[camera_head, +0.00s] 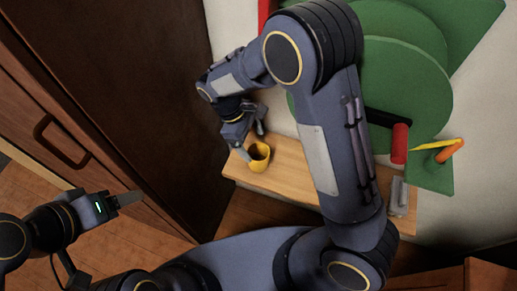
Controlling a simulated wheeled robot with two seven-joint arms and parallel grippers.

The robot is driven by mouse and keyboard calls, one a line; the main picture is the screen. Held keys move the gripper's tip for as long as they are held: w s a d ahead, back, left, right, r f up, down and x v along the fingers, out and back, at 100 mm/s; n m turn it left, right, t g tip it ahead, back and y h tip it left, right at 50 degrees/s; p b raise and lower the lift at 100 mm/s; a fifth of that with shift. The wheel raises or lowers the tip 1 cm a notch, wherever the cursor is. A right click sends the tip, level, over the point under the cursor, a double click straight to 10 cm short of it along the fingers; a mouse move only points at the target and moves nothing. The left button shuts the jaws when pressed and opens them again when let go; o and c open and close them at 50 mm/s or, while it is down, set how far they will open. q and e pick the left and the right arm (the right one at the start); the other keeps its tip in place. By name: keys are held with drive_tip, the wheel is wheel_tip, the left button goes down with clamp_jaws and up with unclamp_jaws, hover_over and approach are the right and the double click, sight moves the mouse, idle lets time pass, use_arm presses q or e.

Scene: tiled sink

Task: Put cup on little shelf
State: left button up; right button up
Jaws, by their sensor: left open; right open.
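A yellow cup (260,164) stands upright on the left end of the little wooden shelf (287,167), against the pale wall. My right gripper (250,137) is open just above and beside the cup, with its fingers apart. I cannot tell whether a finger touches the cup. My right arm crosses the middle of the view and hides part of the shelf. My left gripper (128,199) is open and empty at the lower left, in front of the wooden cabinet and far from the cup.
A grey object (399,196) lies on the shelf's right end. Green rounded panels (412,85) with a red cylinder (400,144) and an orange peg (450,152) are at the right. A brown cabinet (130,70) with a handle (60,142) fills the left.

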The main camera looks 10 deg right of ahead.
use_arm(q)
drive_tip(key=shift+r, duration=0.25)
use_arm(e)
drive_tip(key=v, duration=0.4)
drive_tip(key=shift+r, duration=0.1)
